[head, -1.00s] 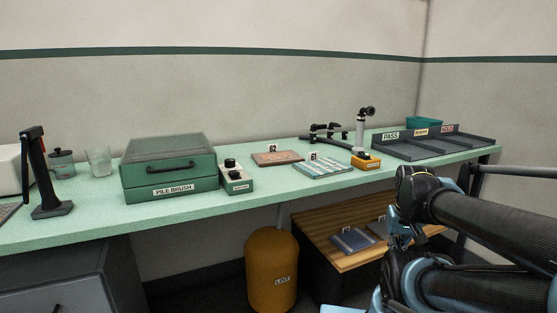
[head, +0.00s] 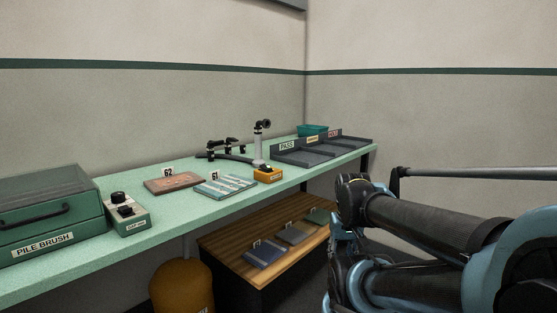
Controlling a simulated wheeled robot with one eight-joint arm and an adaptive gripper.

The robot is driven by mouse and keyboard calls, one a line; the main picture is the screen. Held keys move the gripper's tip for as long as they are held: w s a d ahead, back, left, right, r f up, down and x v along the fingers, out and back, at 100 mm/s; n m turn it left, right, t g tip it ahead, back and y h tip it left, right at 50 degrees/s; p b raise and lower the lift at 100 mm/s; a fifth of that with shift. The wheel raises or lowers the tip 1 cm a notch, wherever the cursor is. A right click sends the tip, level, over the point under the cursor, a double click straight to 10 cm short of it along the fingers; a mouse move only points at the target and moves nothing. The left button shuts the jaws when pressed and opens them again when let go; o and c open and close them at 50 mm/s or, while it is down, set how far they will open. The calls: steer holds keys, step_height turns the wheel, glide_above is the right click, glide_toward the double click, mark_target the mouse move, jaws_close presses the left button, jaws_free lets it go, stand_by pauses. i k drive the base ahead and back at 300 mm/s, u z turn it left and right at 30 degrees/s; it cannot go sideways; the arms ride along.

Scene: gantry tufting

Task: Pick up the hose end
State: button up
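At the far part of the green bench (head: 140,230), an upright grey pipe (head: 259,148) carries a black bent head. Beside it on the left lies a low black hose-like piece (head: 226,154) with several upright fittings. Which part is the hose end I cannot tell at this size. My arm fills the lower right of the head view, in front of the bench's right end and apart from these things. No gripper fingers can be made out.
A yellow box (head: 268,175), sample 61 (head: 225,185), sample 62 (head: 173,183), a control box (head: 128,214) and the pile brush case (head: 45,215) stand on the bench. A grey sorting tray (head: 322,152) is at right. A wooden platform (head: 235,241) and lint bin (head: 182,285) are below.

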mark_target(259, 160)
steer(key=z, duration=0.05)
steer(key=k, duration=1.15)
steer(key=u, duration=0.45)
steer(key=i, duration=1)
